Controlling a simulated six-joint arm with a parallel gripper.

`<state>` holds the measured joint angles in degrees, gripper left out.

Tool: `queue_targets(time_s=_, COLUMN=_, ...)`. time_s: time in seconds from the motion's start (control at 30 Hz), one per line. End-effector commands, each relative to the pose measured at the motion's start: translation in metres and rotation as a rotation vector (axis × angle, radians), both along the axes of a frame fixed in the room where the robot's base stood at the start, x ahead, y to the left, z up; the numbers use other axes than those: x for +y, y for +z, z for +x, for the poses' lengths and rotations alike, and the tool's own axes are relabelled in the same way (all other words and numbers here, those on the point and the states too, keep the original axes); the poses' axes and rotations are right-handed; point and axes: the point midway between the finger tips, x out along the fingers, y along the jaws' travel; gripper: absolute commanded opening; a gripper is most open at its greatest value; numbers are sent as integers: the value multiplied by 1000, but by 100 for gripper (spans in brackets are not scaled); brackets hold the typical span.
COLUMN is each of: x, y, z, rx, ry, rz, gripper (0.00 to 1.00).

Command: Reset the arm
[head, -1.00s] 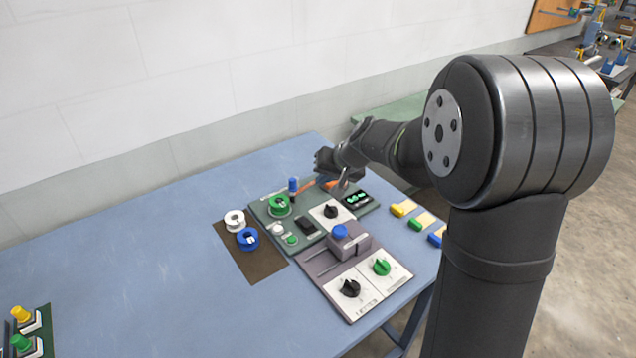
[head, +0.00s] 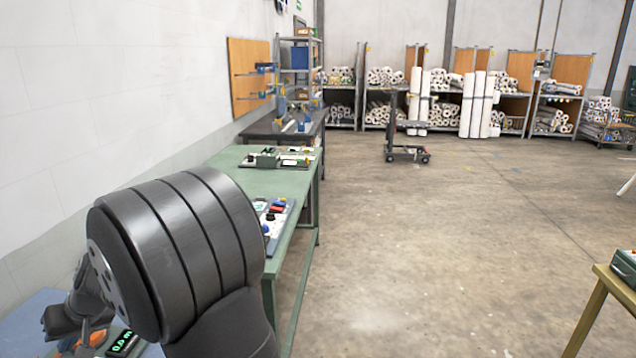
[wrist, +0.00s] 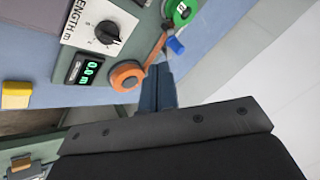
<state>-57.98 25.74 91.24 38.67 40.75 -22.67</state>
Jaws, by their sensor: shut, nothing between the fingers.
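My gripper (wrist: 166,88) shows in the wrist view with its fingers together and nothing between them. It hangs above the press panel, beside an orange ring (wrist: 127,76). Left of the ring is a black display with green digits (wrist: 87,71). A white plate with a black knob (wrist: 107,32) lies above the display in the picture. A green reel (wrist: 181,12) and a blue-ended post (wrist: 175,45) stand near the top.
A green bench (head: 270,185) carries another control panel (head: 272,218) and a fixture (head: 277,158). Racks of white rolls (head: 385,76) line the far wall, with a cart (head: 405,150) before them. A yellow-edged table (head: 604,285) stands at right. The floor between is open.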

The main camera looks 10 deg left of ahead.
Motion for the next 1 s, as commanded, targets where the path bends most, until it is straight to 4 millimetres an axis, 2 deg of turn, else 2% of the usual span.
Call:
queue_targets(time_s=0.67, x=62, y=-80, z=6, rx=1, ry=2, rz=-3, gripper=0)
queue_targets(time_s=1.0, x=86, y=-78, z=31, rx=2, ry=192, rz=-3, gripper=0)
